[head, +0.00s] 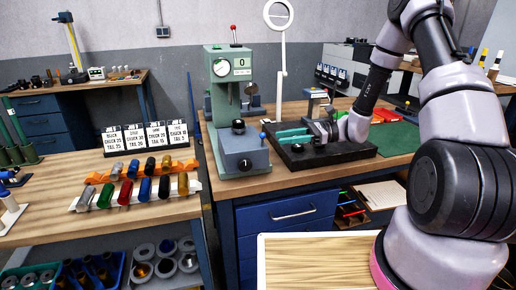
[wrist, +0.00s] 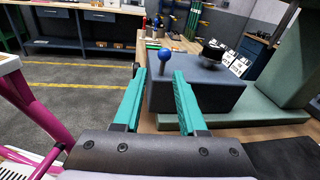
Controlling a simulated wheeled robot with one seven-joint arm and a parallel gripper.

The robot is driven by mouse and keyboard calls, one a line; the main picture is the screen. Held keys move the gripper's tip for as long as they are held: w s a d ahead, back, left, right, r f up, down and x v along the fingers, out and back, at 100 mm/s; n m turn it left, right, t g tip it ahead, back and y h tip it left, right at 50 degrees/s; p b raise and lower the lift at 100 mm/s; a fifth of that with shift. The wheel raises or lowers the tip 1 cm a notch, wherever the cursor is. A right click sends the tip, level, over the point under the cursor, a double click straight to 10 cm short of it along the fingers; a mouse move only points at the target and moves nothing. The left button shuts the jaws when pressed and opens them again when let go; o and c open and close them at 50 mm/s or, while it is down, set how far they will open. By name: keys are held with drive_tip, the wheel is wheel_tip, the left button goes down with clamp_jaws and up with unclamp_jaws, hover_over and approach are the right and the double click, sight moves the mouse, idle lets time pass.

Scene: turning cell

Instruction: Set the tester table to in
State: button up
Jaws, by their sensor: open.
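The tester (head: 223,90) is a green machine with a round dial, a plate reading 0 and a red-tipped lever on top. At its base is a blue-grey block (head: 241,152) marked 1, with a black knob (head: 238,126) on top. A small blue ball knob (head: 263,136) stands at the block's right side. My gripper (head: 279,137) is open, its teal fingers pointing left towards this ball. In the wrist view the ball (wrist: 166,56) shows between the open fingers (wrist: 159,76), beyond their tips and seemingly untouched. The block (wrist: 195,95) is partly hidden behind the right finger.
A black plate (head: 345,152) lies under my gripper on the bench. A ring lamp (head: 279,18) stands behind. On the left bench are coloured cylinders in racks (head: 133,192) and several label cards (head: 155,137). A drawer cabinet (head: 285,215) is below the bench.

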sight(253, 146)
drive_tip(key=shift+m+t+y, duration=0.4)
drive_tip(key=shift+m+y, duration=0.1)
drive_tip(key=shift+m, duration=0.1)
drive_tip(key=a, duration=0.3)
drive_tip(key=a+f, duration=0.1)
drive_tip(key=a, duration=0.6)
drive_tip(key=shift+s+a+f, duration=0.25)
drive_tip(key=shift+s+f, duration=0.15)
clamp_jaws()
idle(0.5)
